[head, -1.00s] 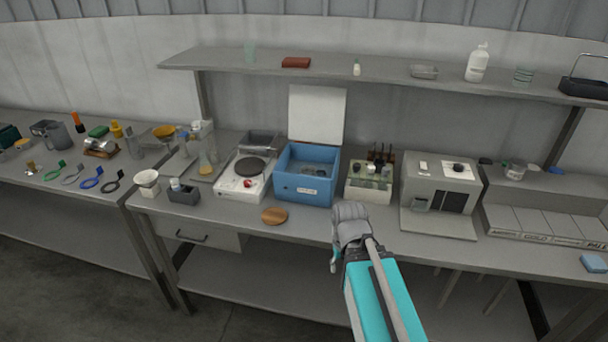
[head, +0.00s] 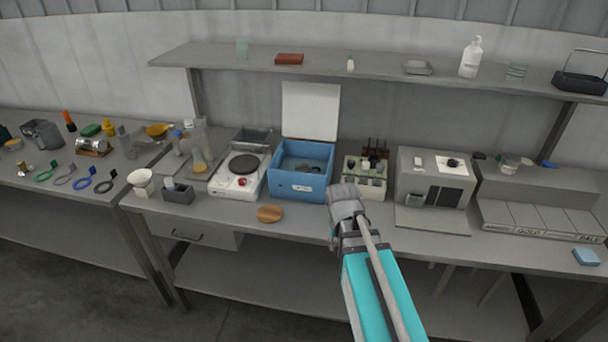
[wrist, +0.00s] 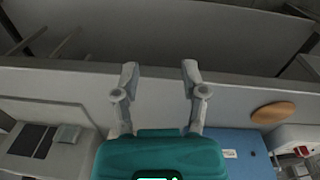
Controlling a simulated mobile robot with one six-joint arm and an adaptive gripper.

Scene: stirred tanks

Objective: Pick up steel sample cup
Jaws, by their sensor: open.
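My gripper (head: 344,208) is at the front edge of the middle bench, in front of the blue box and the small bottle rack. In the wrist view its two fingers (wrist: 160,76) stand apart with nothing between them. I cannot surely tell which thing is the steel sample cup. A shiny metal cylinder (head: 92,146) lies on a wooden stand on the left bench, and a grey jug (head: 42,134) stands beside it. Both are far to the left of my gripper and out of the wrist view.
The open blue box (head: 299,186) stands behind my gripper, with a round wooden disc (head: 270,213) to its left. A hotplate (head: 238,176), a grey machine (head: 432,182) and a shelf (head: 380,66) surround it. The bench's front strip is mostly clear.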

